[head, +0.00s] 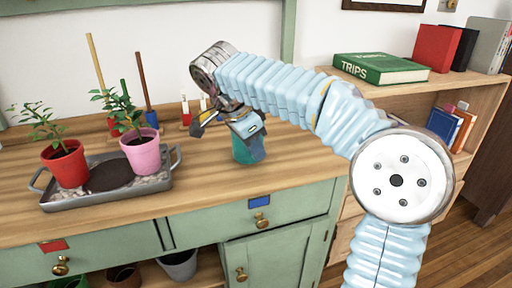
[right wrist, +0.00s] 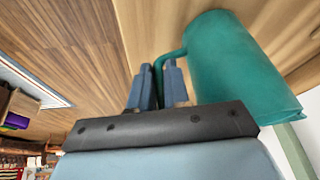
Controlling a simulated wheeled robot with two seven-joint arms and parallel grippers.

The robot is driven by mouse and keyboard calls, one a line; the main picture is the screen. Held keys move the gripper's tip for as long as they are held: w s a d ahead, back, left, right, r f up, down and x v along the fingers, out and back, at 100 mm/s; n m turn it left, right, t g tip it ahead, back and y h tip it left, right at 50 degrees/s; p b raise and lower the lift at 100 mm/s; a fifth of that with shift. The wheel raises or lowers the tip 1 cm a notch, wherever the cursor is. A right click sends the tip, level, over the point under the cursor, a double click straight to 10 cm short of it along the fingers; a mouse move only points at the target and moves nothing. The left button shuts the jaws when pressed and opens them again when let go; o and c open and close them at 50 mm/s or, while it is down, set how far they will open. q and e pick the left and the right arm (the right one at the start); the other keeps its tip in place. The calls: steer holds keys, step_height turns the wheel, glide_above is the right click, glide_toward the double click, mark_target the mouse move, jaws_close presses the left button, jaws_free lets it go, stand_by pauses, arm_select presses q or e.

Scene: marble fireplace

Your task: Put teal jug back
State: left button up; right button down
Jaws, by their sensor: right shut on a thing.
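The teal jug (head: 248,149) is at the counter's middle, near its front edge, in the head view. My right gripper (head: 243,122) is above it and hides its upper part. In the right wrist view, the jug (right wrist: 238,65) is right of the fingers. My right gripper (right wrist: 160,72) is shut on its thin handle, which passes between the two blue fingers. I cannot tell whether the jug's base touches the counter (head: 290,170). My left gripper is not in view.
A grey tray (head: 110,194) with a red pot (head: 65,164) and a pink pot (head: 141,151) stands on the left. Sticks in coloured holders stand behind. A green book (head: 380,69) lies on the right shelf. The counter between tray and jug is clear.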

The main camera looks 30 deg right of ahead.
steer(key=c, duration=1.1)
jaws_free()
steer(key=shift+f, duration=0.1)
steer(key=shift+r, duration=0.3)
steer(key=p+v, duration=0.2)
steer(key=v, duration=0.9)
steer(key=shift+a+r+p, duration=0.2)
steer(key=shift+r+p, duration=0.1)
steer(key=shift+p, duration=0.05)
